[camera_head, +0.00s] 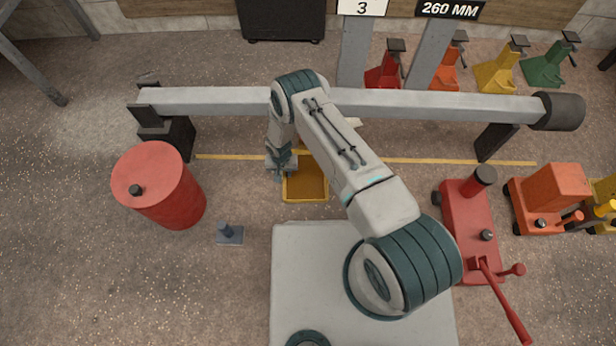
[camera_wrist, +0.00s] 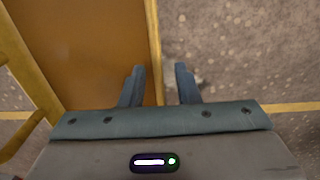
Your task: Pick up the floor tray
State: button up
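The floor tray (camera_head: 313,198) is a shallow yellow tray with an orange-brown inside, lying on the floor below the long grey beam. In the wrist view its yellow rim (camera_wrist: 153,45) runs up the picture between my two fingers, with the tray's inside to the left and bare floor to the right. My gripper (camera_head: 281,174) is at the tray's left edge in the head view. In the wrist view the gripper (camera_wrist: 159,68) is open, with a gap beside the rim. I cannot tell whether the fingertips reach below the rim. My arm hides part of the surroundings.
The grey beam (camera_head: 210,101) spans above the tray on dark supports. A red drum (camera_head: 165,190) stands left, with a small blue-grey block (camera_head: 230,235) near it. Floor at lower left is clear.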

jog(key=shift+f, duration=0.15)
grip_shut()
jog(key=shift+r, duration=0.2)
